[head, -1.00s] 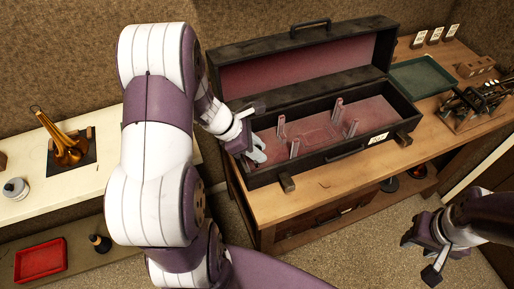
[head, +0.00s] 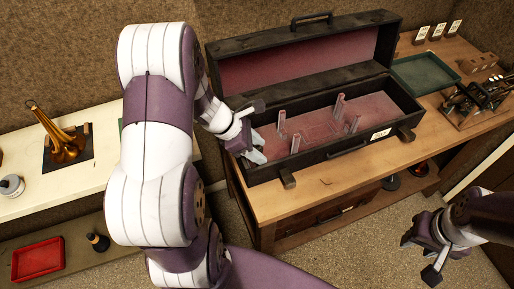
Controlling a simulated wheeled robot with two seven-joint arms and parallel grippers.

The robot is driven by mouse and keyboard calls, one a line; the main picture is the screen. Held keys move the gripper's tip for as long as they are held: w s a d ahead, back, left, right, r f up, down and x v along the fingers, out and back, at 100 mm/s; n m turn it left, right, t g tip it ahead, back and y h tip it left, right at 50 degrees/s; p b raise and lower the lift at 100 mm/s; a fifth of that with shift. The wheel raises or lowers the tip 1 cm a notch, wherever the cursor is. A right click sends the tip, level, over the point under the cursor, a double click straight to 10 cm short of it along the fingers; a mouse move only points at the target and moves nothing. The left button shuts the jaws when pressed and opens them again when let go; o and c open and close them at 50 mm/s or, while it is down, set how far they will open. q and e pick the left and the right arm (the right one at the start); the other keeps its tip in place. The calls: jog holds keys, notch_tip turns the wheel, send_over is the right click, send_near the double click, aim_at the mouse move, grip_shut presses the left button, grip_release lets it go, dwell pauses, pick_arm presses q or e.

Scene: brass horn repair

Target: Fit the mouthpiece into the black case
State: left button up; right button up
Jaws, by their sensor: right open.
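The black case (head: 352,155) lies open on the wooden bench, its lid raised at the back. Its pink-lined inside holds several upright pink supports. My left gripper (head: 257,155) reaches down into the left end of the case. Its pale fingertips are small and partly hidden, so I cannot tell whether they hold anything. I cannot make out the mouthpiece in this view. My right gripper (head: 424,258) is open and empty, low at the right, in front of the bench and away from the case.
A green tray (head: 425,72) and a rack of dark tools (head: 475,97) are right of the case. On the white table at left, a brass horn part (head: 66,146) stands on a dark mat. A red tray (head: 38,258) is on a lower shelf. My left arm hides the middle left.

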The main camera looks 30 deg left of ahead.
pick_arm(q)
jog(key=shift+s+d+f, duration=0.15)
jog(key=shift+s, duration=0.05)
dwell(0.3)
jog(key=v, duration=1.3)
jog(key=shift+w, duration=0.35)
